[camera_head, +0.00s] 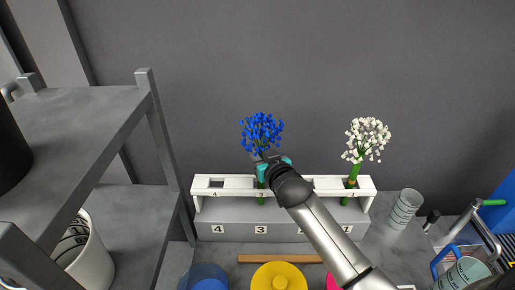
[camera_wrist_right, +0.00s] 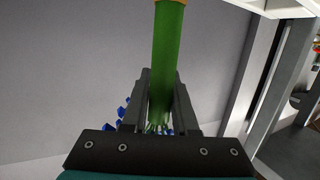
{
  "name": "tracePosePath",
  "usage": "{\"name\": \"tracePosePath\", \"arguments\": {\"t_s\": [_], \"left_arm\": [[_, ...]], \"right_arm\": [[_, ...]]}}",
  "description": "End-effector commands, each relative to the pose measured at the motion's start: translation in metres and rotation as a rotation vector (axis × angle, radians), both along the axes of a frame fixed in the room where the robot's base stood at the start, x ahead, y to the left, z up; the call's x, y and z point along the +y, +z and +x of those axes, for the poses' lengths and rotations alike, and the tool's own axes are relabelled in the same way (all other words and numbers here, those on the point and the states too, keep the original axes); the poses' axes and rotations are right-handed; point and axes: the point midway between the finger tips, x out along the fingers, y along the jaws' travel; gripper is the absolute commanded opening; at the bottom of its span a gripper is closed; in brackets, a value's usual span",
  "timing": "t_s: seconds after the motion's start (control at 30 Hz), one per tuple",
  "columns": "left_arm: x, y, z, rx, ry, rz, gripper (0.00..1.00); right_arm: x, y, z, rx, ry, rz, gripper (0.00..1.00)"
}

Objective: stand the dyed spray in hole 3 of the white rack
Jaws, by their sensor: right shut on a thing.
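The dyed spray (camera_head: 262,131) has a blue flower head and a green stem and is upright at hole 3 of the white rack (camera_head: 232,186). Its stem passes behind the rack's front edge and shows again below the top plate, under label 3. My right gripper (camera_head: 270,163) is shut on the stem just under the flowers. The right wrist view shows the green stem (camera_wrist_right: 167,60) between the fingers (camera_wrist_right: 158,100), with bits of blue behind them. The gripper hides the opening of hole 3. My left gripper is in neither view.
A white spray (camera_head: 367,136) stands in hole 1. Hole 4 is empty; my right arm covers hole 2. A grey shelf (camera_head: 100,115) is at the left. A blue bowl (camera_head: 204,277), a yellow lidded thing (camera_head: 279,277) and a cup (camera_head: 405,208) are around the rack.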

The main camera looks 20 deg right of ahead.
Motion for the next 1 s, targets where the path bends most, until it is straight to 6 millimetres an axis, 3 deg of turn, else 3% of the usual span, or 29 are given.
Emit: {"name": "tracePosePath", "arguments": {"t_s": [1.0], "left_arm": [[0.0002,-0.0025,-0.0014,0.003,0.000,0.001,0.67]], "right_arm": [[-0.0003,-0.0091,0.0001,-0.001,0.000,-0.001,0.00]]}}
